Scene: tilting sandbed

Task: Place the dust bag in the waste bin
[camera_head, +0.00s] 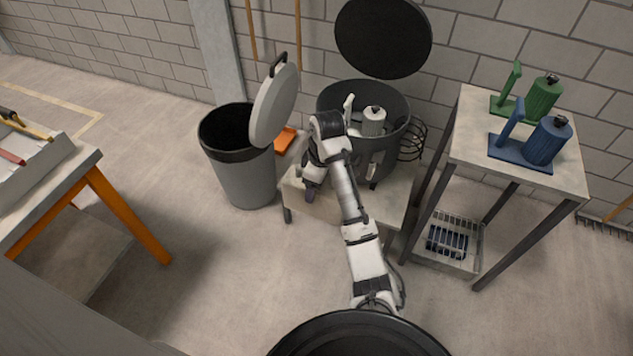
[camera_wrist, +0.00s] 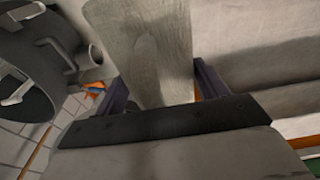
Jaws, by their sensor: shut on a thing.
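My gripper (camera_head: 313,178) is at the end of my arm, in front of the open drum and right of the waste bin. In the wrist view its two purple fingers (camera_wrist: 162,88) are on either side of the pale grey dust bag (camera_wrist: 140,45), shut on it. In the head view a pale piece that looks like the bag (camera_head: 291,154) shows left of my wrist, partly hidden. The waste bin (camera_head: 246,181) is grey with a black rim, standing on the floor. Its mouth is open at the left, and its grey lid (camera_head: 276,105) stands tilted up at the right side.
The dark drum (camera_head: 386,103) has its round lid (camera_head: 383,38) raised and a white filter (camera_head: 373,121) inside. An orange item (camera_head: 284,138) lies between bin and drum. A side table (camera_head: 520,165) with blue and green parts stands right. A workbench (camera_head: 35,205) stands left; floor between is clear.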

